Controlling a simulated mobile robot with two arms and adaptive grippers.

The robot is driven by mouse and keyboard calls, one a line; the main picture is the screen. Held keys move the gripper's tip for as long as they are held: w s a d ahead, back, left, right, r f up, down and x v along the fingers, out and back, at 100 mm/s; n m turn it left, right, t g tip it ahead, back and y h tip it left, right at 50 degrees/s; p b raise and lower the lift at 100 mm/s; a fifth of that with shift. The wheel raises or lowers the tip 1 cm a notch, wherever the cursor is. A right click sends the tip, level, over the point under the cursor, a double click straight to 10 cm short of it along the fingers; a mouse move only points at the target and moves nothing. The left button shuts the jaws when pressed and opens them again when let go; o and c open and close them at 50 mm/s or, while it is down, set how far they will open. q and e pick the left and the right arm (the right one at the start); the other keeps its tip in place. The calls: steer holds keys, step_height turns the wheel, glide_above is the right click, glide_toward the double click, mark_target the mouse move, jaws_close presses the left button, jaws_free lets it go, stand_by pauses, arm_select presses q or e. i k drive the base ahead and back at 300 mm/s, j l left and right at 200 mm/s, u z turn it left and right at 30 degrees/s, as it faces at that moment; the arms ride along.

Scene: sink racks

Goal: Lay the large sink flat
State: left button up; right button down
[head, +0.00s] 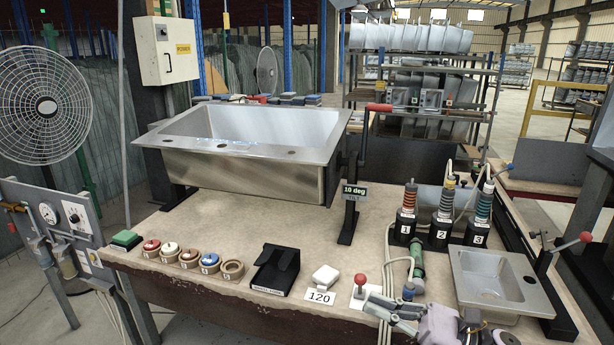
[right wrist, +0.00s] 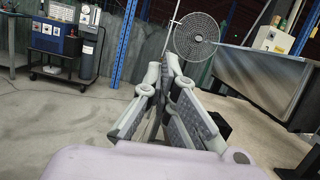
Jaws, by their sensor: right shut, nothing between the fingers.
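The large sink (head: 250,150) is a steel basin held tilted above the workbench on a black stand (head: 349,225). Its underside and side also show at the right of the right wrist view (right wrist: 265,80). A small display (head: 354,190) on the stand reads 10 deg tilt. A crank with a red handle (head: 380,107) is at the sink's right side. My right gripper (head: 376,306) is shut and empty over the front edge of the bench, apart from the sink and crank; its closed fingers fill the middle of the right wrist view (right wrist: 170,68). My left gripper is not in view.
A small sink (head: 498,280) sits at the front right beside a red-knobbed lever (head: 585,238). Three numbered tools (head: 442,215) stand behind it. Coloured pots (head: 190,258), a black holder (head: 275,270) and a red-knobbed joystick (head: 360,285) line the front. Bare bench lies below the large sink.

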mark_target(293, 154)
steer(key=i, duration=1.4)
